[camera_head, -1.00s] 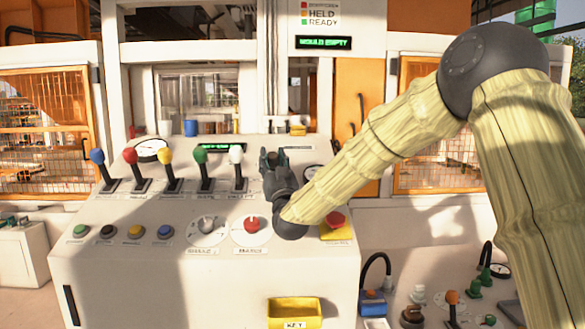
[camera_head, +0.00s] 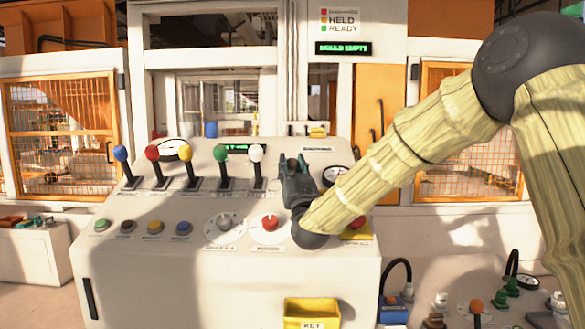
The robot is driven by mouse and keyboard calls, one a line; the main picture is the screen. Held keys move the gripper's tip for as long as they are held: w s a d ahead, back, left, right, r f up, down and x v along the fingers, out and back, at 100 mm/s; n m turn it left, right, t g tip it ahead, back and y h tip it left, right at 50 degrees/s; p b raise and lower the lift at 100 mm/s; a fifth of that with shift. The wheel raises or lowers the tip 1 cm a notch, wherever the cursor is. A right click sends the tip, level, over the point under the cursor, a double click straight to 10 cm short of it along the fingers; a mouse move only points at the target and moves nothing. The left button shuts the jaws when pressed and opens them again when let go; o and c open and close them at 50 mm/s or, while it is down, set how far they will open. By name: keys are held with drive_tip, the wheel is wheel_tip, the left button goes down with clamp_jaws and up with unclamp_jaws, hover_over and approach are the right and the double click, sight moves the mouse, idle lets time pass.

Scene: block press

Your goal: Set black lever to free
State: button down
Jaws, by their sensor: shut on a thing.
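My gripper (camera_head: 293,165) is at the right end of the lever row on the white sloping console, just right of the white-knobbed lever (camera_head: 257,165). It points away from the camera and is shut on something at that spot. No black knob shows elsewhere in the row, so the held thing appears to be the black lever. My dark gripper hides it, and its tilt and any position label cannot be read.
Levers with blue (camera_head: 121,154), red (camera_head: 152,153), yellow (camera_head: 186,154) and green (camera_head: 220,153) knobs stand to the left. A red knob (camera_head: 270,223) and several push buttons lie nearer. A yellow KEY box (camera_head: 312,312) hangs in front. A screen (camera_head: 343,48) reads MOULD EMPTY.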

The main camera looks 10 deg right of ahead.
drive_tip(key=shift+f, duration=0.2)
drive_tip(key=c, duration=1)
unclamp_jaws()
drive_tip(key=shift+r, duration=0.1)
drive_tip(key=shift+o, duration=0.2)
drive_tip(key=shift+v, duration=3.8)
